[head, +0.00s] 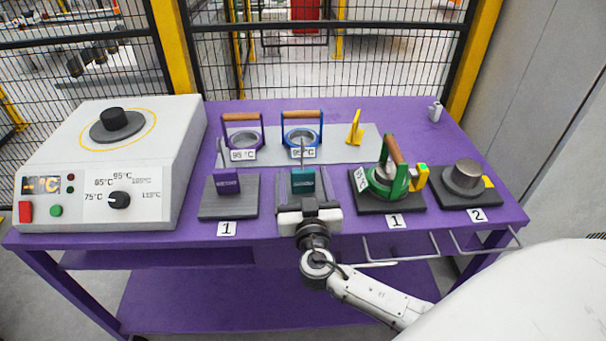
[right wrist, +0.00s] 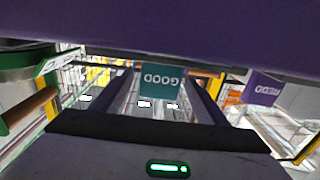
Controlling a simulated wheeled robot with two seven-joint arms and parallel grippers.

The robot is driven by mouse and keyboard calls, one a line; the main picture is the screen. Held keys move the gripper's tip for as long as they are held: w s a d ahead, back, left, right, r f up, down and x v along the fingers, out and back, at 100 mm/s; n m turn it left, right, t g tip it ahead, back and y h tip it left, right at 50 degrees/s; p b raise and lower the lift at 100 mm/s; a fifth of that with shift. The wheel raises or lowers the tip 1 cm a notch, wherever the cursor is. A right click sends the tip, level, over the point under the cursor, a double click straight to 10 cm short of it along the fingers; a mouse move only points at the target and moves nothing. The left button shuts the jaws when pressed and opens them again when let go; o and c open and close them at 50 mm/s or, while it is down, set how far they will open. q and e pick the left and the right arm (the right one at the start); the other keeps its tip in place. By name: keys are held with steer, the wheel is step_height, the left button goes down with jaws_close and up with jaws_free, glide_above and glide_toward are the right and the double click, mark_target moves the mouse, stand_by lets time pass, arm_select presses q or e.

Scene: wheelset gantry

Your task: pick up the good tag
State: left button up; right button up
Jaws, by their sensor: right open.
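The good tag (head: 303,180) is a small teal block standing near the front of the purple table. In the right wrist view, the good tag (right wrist: 162,82) shows the word GOOD upside down. My right gripper (head: 306,194) is open just in front of the tag in the head view. In the right wrist view, the tag appears in the gap between the two dark fingers of that gripper (right wrist: 165,90), with no visible grip on it. A purple REDO tag (head: 227,184) stands to the left and also shows in the right wrist view (right wrist: 263,88). My left gripper is not in view.
A heater box (head: 150,160) with a dial fills the left. Behind the tags, purple and blue wood-handled holders (head: 302,140) stand on a grey mat (head: 340,150). A green holder (head: 386,184) and a dark cylinder (head: 464,176) stand right. Rails (head: 400,245) line the front edge.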

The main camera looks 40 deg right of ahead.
mark_target(304, 148)
steer(key=shift+w+d, duration=0.2)
steer(key=shift+w, duration=0.2)
steer(key=shift+c, duration=0.4)
steer(key=c, duration=1.1)
step_height(304, 148, up, 10)
steer(key=shift+s+p, duration=0.1)
steer(key=shift+p, duration=0.2)
steer(key=s+a+n+y, duration=0.2)
steer(key=s+a+y, duration=0.1)
steer(key=s, duration=0.3)
steer(key=s+a+n+t+y, duration=0.1)
steer(key=s+a+n+y, duration=0.1)
steer(key=s+a, duration=0.4)
steer(key=s+a+n+t+y, duration=0.1)
steer(key=s+a+y, duration=0.2)
steer(key=s+a, duration=0.2)
steer(key=shift+s+n+y, duration=0.4)
steer(key=shift+s, duration=0.2)
